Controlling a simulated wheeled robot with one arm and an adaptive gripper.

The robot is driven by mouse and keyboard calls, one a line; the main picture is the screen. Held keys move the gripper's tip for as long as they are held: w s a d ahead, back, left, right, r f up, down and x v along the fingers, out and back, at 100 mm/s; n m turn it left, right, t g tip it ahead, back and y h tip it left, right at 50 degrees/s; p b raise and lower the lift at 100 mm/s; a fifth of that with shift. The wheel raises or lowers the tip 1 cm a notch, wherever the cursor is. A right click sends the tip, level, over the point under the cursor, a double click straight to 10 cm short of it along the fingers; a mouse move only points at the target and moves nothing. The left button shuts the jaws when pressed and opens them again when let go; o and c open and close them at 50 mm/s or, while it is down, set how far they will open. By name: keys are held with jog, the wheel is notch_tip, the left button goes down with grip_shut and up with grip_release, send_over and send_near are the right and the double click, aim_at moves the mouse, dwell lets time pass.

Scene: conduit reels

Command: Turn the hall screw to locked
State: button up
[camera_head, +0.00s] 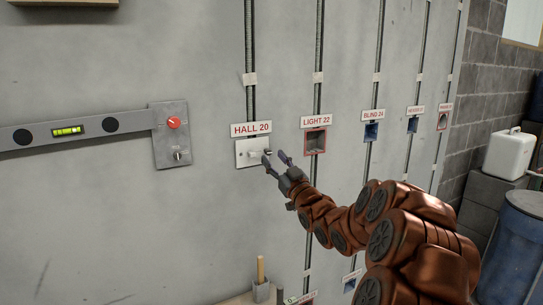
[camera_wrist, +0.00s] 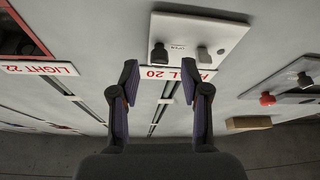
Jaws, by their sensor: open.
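The HALL 20 plate (camera_head: 243,160) is a white switch plate on the grey wall, under its HALL 20 label (camera_head: 251,129). The plate (camera_wrist: 222,35) also shows in the wrist view. It bears a dark screw knob (camera_wrist: 158,54) beside the word OPEN and a grey switch (camera_wrist: 203,54). My gripper (camera_head: 274,158) is open and empty in front of the plate's right part. In the head view my gripper hides part of the plate.
To the left, a grey panel (camera_head: 167,145) carries a red knob (camera_head: 173,122), and a spirit level (camera_head: 90,129) abuts it. To the right are the LIGHT 22 box (camera_head: 315,141) and BLIND 24 box (camera_head: 371,131). A wooden-handled tool (camera_head: 261,270) stands below.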

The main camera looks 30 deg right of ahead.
aim_at(268, 152)
jog(key=shift+x, duration=1.1)
grip_shut()
